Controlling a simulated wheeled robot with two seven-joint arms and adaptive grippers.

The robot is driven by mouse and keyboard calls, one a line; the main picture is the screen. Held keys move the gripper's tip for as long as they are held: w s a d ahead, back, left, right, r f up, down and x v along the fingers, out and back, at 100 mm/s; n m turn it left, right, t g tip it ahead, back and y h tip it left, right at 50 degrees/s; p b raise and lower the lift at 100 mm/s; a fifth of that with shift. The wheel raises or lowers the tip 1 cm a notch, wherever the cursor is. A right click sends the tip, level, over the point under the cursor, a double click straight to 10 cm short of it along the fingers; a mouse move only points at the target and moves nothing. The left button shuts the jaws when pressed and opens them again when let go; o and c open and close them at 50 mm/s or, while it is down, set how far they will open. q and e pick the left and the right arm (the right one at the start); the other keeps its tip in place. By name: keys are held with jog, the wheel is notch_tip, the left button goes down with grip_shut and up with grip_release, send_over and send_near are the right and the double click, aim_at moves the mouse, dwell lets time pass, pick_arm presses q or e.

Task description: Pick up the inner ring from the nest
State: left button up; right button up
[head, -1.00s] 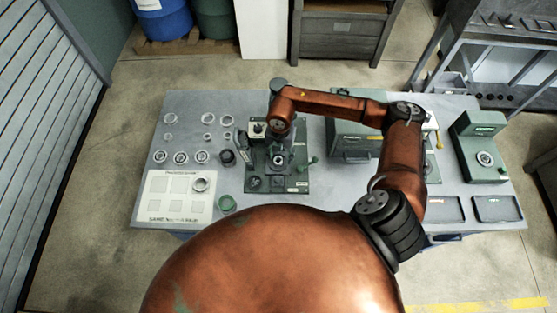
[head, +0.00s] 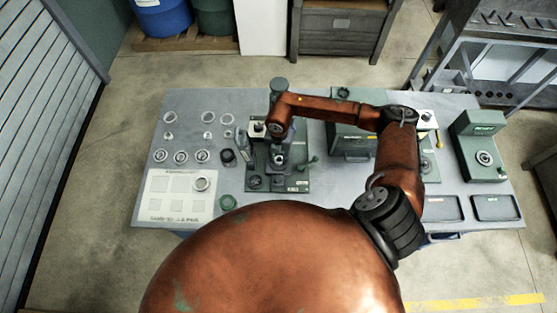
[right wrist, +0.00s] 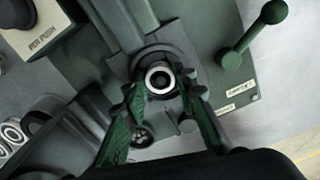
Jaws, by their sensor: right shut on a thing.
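The inner ring (right wrist: 160,80) shows in the right wrist view as a small bright metal ring with a dark bore, in the round dark nest of the green press-like fixture (right wrist: 172,38). My right gripper (right wrist: 163,88) has its two green ribbed fingers on either side of the ring, shut on it. Whether the ring is clear of its seat cannot be told. In the head view the right gripper (head: 278,157) is small over the fixture (head: 296,180), partly hidden by my arm. My left gripper is not in view.
A green lever with a ball knob (right wrist: 272,13) stands right of the nest. Several loose rings (head: 181,156) and a white marked sheet (head: 172,205) lie on the left of the table (head: 350,205). A green gauge box (head: 480,150) stands at the right.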

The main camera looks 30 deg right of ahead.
jog(key=c, duration=0.3)
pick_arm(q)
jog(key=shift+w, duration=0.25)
